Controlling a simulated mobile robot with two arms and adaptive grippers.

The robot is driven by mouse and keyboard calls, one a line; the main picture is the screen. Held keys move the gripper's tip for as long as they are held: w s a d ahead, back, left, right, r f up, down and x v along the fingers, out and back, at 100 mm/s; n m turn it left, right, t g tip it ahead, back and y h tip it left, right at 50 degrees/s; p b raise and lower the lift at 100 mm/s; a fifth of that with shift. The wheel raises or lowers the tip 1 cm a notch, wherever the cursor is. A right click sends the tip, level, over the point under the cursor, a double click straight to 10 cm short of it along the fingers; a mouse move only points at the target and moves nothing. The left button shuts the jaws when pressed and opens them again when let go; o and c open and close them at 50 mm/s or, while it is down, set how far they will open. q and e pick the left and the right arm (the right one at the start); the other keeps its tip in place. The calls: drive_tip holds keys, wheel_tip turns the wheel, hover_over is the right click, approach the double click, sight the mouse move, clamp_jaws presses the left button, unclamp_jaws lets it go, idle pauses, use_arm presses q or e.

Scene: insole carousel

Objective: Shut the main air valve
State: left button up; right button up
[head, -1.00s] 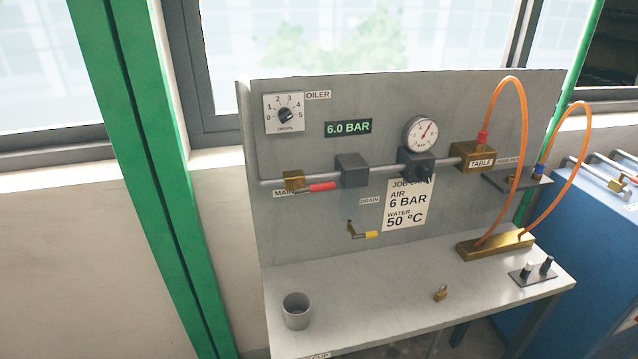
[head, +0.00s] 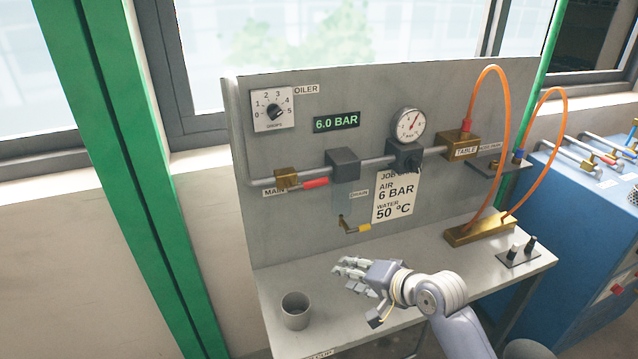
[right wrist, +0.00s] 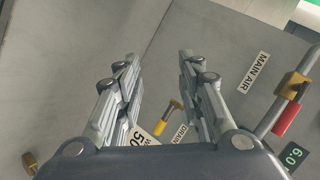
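The main air valve (head: 287,179) is a brass body on the grey pipe at the panel's left, above a MAIN AIR label. Its red handle (head: 316,183) points right, along the pipe. In the right wrist view the valve (right wrist: 293,85) and its red handle (right wrist: 286,118) are at the right edge. My right gripper (head: 345,270) is over the bench, below and right of the valve and apart from it. In the right wrist view its fingers (right wrist: 157,60) are spread with nothing between them. My left gripper is not in view.
A yellow-handled drain valve (head: 356,228) sits low on the panel. A grey cup (head: 295,310) stands on the bench left of my gripper. Orange hoses (head: 505,130) arch at the right. The display (head: 337,122) reads 6.0 BAR. The panel left of the drain valve is clear.

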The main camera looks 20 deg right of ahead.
sight(320, 184)
drive_tip(key=w+r+m+t+y, duration=0.1)
drive_tip(key=w+r+m+t, duration=0.1)
drive_tip(key=r, duration=0.7)
drive_tip(key=w+r+m+t+y, duration=0.2)
drive_tip(key=w+r, duration=0.1)
drive_tip(key=r, duration=0.6)
drive_tip(key=x, duration=0.3)
drive_tip(key=p+x, duration=0.1)
drive_tip(key=x, duration=0.2)
drive_tip(key=p+x, duration=0.1)
drive_tip(key=x, duration=0.3)
drive_tip(key=shift+w+d+f, duration=0.1)
drive_tip(key=shift+d+f, duration=0.1)
drive_tip(key=shift+d, duration=0.15)
clamp_jaws()
